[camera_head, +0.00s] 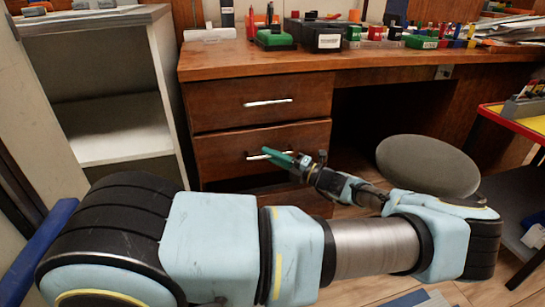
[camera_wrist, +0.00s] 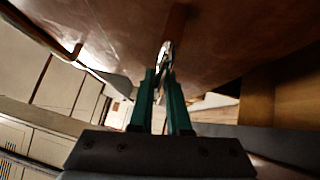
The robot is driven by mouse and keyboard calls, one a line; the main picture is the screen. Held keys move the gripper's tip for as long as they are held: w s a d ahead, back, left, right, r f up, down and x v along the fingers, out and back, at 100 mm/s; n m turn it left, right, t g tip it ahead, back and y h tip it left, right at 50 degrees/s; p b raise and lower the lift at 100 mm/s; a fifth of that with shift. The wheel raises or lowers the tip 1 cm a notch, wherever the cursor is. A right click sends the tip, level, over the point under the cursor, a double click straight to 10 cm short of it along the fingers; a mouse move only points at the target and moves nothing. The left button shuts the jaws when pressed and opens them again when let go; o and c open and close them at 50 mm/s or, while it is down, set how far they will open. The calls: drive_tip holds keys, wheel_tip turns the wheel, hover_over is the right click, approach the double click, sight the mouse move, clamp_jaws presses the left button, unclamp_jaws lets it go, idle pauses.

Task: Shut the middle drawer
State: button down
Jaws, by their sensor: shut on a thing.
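The middle drawer (camera_head: 222,157) is a brown wooden front with a silver bar handle (camera_head: 251,157), below the top drawer of the desk. My gripper (camera_head: 275,153) has green fingers and reaches this handle from the right. In the wrist view the fingers (camera_wrist: 165,75) close around the metal handle (camera_wrist: 166,52), close to the brown drawer front (camera_wrist: 225,40). The drawer front looks nearly in line with the front above. I cannot tell exactly how far it stands out. My gripper covers the right part of the handle.
The top drawer (camera_head: 260,101) looks shut. A lower drawer (camera_head: 240,184) is mostly hidden by my arm. The desk top (camera_head: 300,62) holds several small items. A grey-white shelf unit (camera_head: 120,130) stands at the left, and a round stool seat (camera_head: 428,166) at the right.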

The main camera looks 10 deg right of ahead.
drive_tip(key=shift+w+p, duration=0.35)
drive_tip(key=shift+w, duration=0.85)
drive_tip(key=c, duration=0.9)
unclamp_jaws()
drive_tip(key=shift+a, duration=0.1)
drive_tip(key=shift+f, duration=0.1)
drive_tip(key=p+v, duration=0.1)
drive_tip(key=v, duration=0.9)
drive_tip(key=shift+s+d, duration=0.25)
drive_tip(key=shift+d, duration=0.1)
